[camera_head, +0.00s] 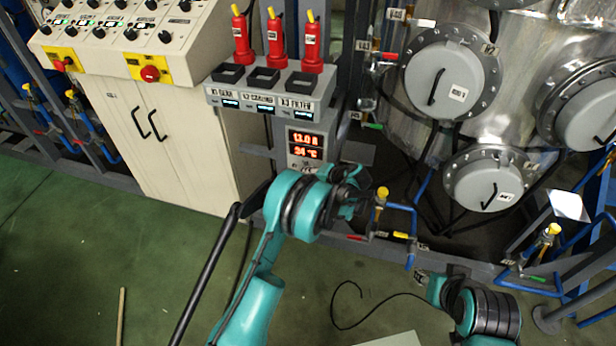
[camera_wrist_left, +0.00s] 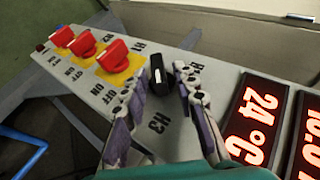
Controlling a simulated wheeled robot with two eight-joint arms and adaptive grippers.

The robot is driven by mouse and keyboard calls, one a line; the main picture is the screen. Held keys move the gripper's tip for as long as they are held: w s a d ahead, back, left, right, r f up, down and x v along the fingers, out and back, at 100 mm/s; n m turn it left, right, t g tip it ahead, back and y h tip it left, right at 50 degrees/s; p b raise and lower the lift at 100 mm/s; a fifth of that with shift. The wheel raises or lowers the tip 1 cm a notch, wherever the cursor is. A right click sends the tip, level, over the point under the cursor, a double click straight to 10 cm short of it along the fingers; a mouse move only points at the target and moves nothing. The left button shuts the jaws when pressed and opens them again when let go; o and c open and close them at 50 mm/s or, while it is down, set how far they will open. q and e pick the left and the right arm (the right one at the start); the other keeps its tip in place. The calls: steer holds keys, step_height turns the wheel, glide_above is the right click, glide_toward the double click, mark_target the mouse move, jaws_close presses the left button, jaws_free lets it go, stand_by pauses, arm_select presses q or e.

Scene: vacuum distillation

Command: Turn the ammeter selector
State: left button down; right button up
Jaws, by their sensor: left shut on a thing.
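The ammeter selector is a black knob (camera_wrist_left: 158,76) with a white mark, on a grey panel with H1, H2 and H3 labels around it. My left gripper (camera_wrist_left: 162,82) has one finger on each side of the knob and is shut on it. In the head view my left wrist hides the selector, below the red-digit displays (camera_head: 305,143) of the grey post. The displays also show in the left wrist view (camera_wrist_left: 257,120), right of the gripper. My right arm shows at the lower right of the head view, away from the post; its fingers cannot be made out clearly.
Three red switches (camera_wrist_left: 84,46) on yellow plates share the selector's panel. A cream control cabinet (camera_head: 150,130) stands left of the post. Metal tanks with round hatches (camera_head: 452,80) and blue pipes with yellow valves stand right. Green floor in front is mostly clear, with a loose black cable.

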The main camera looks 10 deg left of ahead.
arm_select(q)
steer(key=c, duration=1.5)
jaws_free()
steer(key=shift+c, duration=0.2)
steer(key=shift+d, duration=0.1)
steer(key=v, duration=1.2)
steer(key=s+a+r+h, duration=0.3)
steer(key=s+a+r, duration=0.1)
steer(key=s+r, duration=0.25)
steer(key=s+a+r+h, duration=0.25)
steer(key=s+r, duration=0.25)
steer(key=s, duration=0.3)
steer(key=s+n+t+h, duration=0.1)
steer(key=s+h, duration=0.3)
steer(key=s, duration=1.4)
steer(key=shift+s+a+f+n+t, duration=0.3)
steer(key=shift+f+n+t, duration=0.1)
steer(key=shift+n, duration=0.4)
